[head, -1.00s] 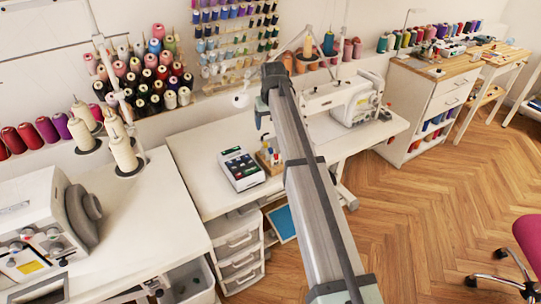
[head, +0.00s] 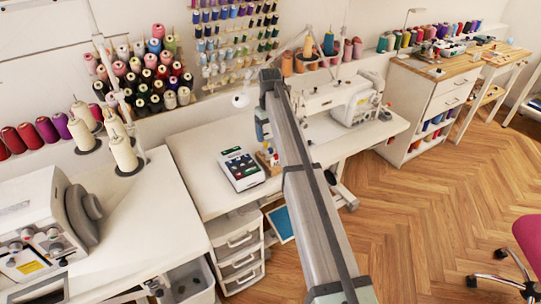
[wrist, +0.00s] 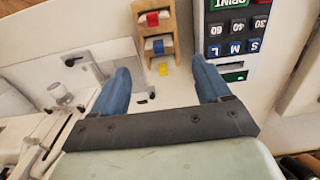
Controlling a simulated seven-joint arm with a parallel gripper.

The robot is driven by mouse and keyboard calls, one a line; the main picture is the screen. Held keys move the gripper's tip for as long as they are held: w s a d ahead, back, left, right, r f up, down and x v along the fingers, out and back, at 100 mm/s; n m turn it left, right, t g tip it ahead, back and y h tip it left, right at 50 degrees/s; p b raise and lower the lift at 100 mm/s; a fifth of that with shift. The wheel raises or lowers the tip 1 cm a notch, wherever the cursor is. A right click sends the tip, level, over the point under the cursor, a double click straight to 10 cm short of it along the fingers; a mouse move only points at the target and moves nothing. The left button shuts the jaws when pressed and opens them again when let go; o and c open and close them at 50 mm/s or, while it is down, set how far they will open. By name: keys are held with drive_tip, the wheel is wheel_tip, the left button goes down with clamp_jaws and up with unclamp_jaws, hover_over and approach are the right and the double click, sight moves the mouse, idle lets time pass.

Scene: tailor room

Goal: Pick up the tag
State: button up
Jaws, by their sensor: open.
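My gripper (wrist: 161,74) is open and empty, with its two blue fingers wide apart over the white table. A label printer (wrist: 232,45) with S, M, L, number and PRINT keys lies beyond the right finger. A pale strip with a green part (wrist: 235,76) shows at the printer's near edge; I cannot tell whether it is the tag. In the head view the printer (head: 240,168) is left of my arm, which partly hides the rack.
A white sewing machine (head: 350,97) stands right of my arm on the same table. Drawers (head: 238,245) are below it. Another machine (head: 40,230) is on the left table. Thread spools line the wall. Bare table lies left of the printer.

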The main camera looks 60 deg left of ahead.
sight(270, 149)
drive_tip(key=shift+w+d+f, duration=0.1)
drive_tip(key=shift+d+f, duration=0.05)
drive_tip(key=shift+f, duration=3.95)
drive_tip(key=c, duration=1.1)
drive_tip(key=shift+r, duration=0.15)
wheel_tip(270, 149, up, 8)
drive_tip(key=shift+r, duration=0.25)
drive_tip(key=shift+s+r, duration=0.2)
drive_tip(key=shift+r, duration=0.1)
drive_tip(key=s+a, duration=0.2)
drive_tip(key=s, duration=0.2)
drive_tip(key=s+a, duration=0.2)
drive_tip(key=s, duration=0.2)
drive_tip(key=s+a, duration=0.2)
drive_tip(key=s, duration=0.2)
drive_tip(key=shift+a+f, duration=0.15)
drive_tip(key=shift+a, duration=0.15)
